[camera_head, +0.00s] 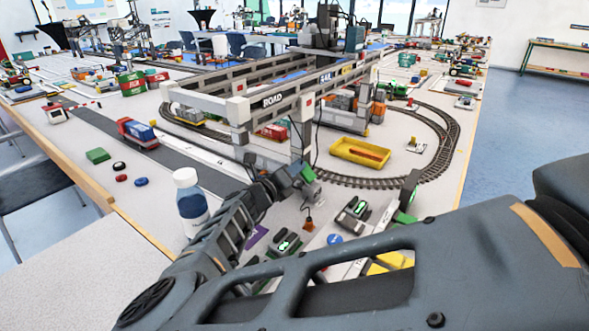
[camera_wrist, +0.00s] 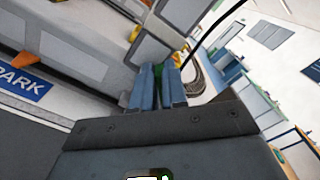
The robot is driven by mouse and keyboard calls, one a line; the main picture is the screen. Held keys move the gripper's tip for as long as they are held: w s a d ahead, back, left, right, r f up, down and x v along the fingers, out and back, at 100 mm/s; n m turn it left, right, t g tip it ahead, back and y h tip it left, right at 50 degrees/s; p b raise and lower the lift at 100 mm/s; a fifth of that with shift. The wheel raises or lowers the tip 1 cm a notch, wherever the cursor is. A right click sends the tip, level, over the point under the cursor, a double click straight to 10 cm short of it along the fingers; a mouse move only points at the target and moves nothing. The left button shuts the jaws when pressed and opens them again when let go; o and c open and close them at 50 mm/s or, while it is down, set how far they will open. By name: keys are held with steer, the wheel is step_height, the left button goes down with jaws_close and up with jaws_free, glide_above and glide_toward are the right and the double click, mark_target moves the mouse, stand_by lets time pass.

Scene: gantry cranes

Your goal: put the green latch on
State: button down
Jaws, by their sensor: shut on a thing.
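My gripper (camera_head: 300,182) is at the near corner leg of the gantry crane (camera_head: 303,115), low on the leg. In the wrist view its two blue-grey fingers (camera_wrist: 158,88) are closed together with a thin strip of green, the green latch (camera_wrist: 159,70), between them. The latch also shows as a green patch at the fingertips in the head view (camera_head: 309,173). Most of it is hidden by the fingers. In the wrist view the grey and white crane leg (camera_wrist: 150,52) stands just beyond the fingertips. I cannot tell whether the latch touches it.
A black cable (camera_wrist: 205,35) hangs beside the leg. A white bottle (camera_head: 190,200) stands left of my arm. Dark parts with green tops (camera_head: 288,243) lie on the table near my arm. A yellow tray (camera_head: 360,152) and curved track (camera_head: 440,160) lie to the right.

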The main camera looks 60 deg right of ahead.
steer(key=n+b, duration=0.1)
steer(key=w+f+n+b, duration=0.1)
steer(key=n, duration=0.1)
steer(key=f+n+b, duration=0.1)
steer(key=shift+w+f+n, duration=0.1)
steer(key=shift+w+n, duration=0.2)
steer(key=shift+w, duration=0.1)
steer(key=shift+w+f+n+b, duration=0.2)
steer(key=shift+f+n+b, duration=0.25)
steer(key=shift+n, duration=0.6)
steer(key=shift+w+f+n+b, duration=0.2)
steer(key=shift+f+n+b, duration=0.25)
steer(key=shift+n, duration=0.6)
steer(key=c, duration=1.2)
jaws_free()
steer(key=shift+o, duration=0.2)
steer(key=shift+s+f, duration=0.1)
steer(key=shift+f, duration=0.05)
